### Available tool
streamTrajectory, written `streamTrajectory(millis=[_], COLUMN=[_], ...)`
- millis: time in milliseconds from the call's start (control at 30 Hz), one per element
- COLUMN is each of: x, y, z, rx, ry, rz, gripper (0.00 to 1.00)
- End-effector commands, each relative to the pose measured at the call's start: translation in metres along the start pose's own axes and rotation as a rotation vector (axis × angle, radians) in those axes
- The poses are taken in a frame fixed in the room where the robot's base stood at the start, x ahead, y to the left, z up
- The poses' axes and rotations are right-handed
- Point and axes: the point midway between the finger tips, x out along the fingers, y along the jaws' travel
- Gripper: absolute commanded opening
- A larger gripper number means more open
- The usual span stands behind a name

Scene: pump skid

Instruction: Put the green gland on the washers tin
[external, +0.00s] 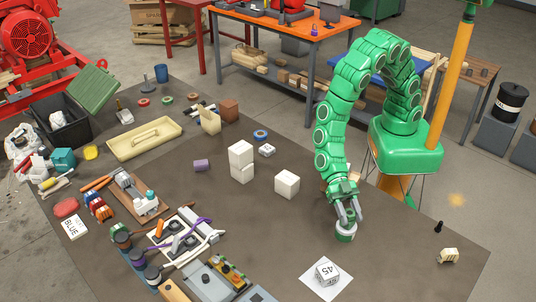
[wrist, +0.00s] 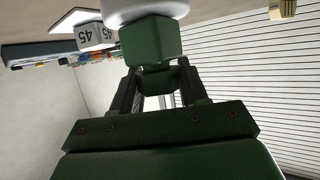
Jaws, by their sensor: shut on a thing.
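My gripper (external: 346,211) points down over the right front part of the dark table. It is shut on the green gland (external: 345,227), which shows as a green blocky piece (wrist: 151,40) between and beyond the fingers (wrist: 160,84) in the wrist view. A white round part (external: 345,238) sits at the gland's lower end. It is cut off by the top edge of the wrist view. I cannot tell whether it belongs to the gland or is a separate thing under it. I cannot make out a washers tin by its label.
A white block marked 45 (external: 327,271) lies on a white sheet (external: 312,283) in front. Pale blocks (external: 287,183) stand left of the gripper. A small black piece (external: 438,227) and a cream block (external: 448,256) lie at right. Trays and tools crowd the left.

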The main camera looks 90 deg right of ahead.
Motion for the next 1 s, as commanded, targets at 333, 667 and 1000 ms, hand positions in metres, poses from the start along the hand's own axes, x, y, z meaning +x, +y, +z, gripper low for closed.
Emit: streamTrajectory(millis=[333,667,1000], x=[0.001,-0.006,-0.051], y=[0.000,0.000,0.002], z=[0.001,-0.001,-0.002], rx=[0.000,0.001,-0.002], ry=[0.000,0.000,-0.002], rz=[0.000,0.001,0.004], gripper=[0.69,0.69,0.69])
